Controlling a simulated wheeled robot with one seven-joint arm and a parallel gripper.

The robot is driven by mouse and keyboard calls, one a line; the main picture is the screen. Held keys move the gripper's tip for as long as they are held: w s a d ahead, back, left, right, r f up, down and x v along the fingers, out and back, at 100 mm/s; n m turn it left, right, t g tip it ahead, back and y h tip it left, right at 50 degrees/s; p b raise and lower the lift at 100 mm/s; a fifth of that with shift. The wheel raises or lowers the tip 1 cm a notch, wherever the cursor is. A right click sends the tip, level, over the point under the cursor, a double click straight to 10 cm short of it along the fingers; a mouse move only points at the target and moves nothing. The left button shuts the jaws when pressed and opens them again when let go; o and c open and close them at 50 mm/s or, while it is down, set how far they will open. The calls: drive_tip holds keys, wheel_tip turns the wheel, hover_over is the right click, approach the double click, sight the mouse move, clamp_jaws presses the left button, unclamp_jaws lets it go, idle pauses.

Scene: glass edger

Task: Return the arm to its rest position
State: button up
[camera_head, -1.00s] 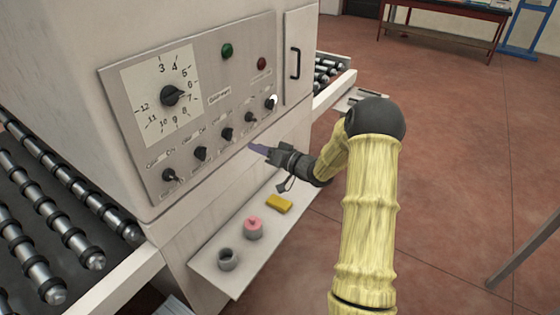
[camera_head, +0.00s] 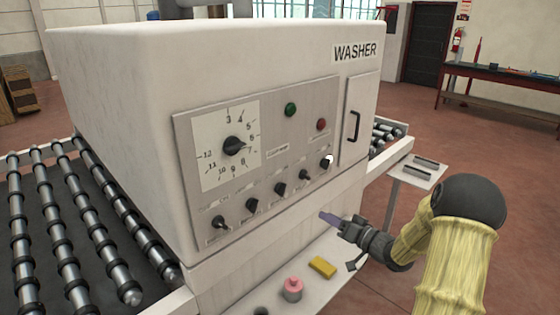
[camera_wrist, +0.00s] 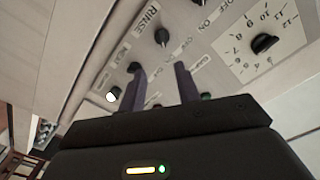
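My gripper (camera_head: 328,218) is in front of the lower edge of the washer's control panel (camera_head: 300,107), above the small shelf. In the wrist view my gripper (camera_wrist: 160,82) shows two dark fingers standing apart with nothing between them. The panel has a large numbered dial (camera_head: 234,144), a row of black knobs, a green button (camera_head: 291,109) and a red button (camera_head: 321,124). The fingers appear clear of the knobs. In the wrist view a knob (camera_wrist: 162,36) near the label RINSE lies beyond the fingertips.
The shelf (camera_head: 325,287) below my gripper bears a yellow block (camera_head: 322,267) and a pink-topped pot (camera_head: 292,288). A roller conveyor (camera_head: 80,225) runs along the left. A small side tray (camera_head: 422,170) stands right of the washer (camera_head: 120,90). Open red floor lies at right.

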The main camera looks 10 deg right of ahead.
drive_tip(key=s+a+f+g+h, duration=0.1)
drive_tip(key=s+a+g+h, duration=0.2)
drive_tip(key=s, duration=0.5)
drive_tip(key=s+a+f+g+h, duration=0.1)
drive_tip(key=s+a+g+h, duration=0.2)
drive_tip(key=s, duration=0.6)
drive_tip(key=s+a+f+g+h, duration=0.1)
drive_tip(key=s+a+g+h, duration=0.3)
drive_tip(key=s, duration=0.5)
drive_tip(key=shift+f+g, duration=0.15)
drive_tip(key=shift+g, duration=0.75)
drive_tip(key=shift+a, duration=0.1)
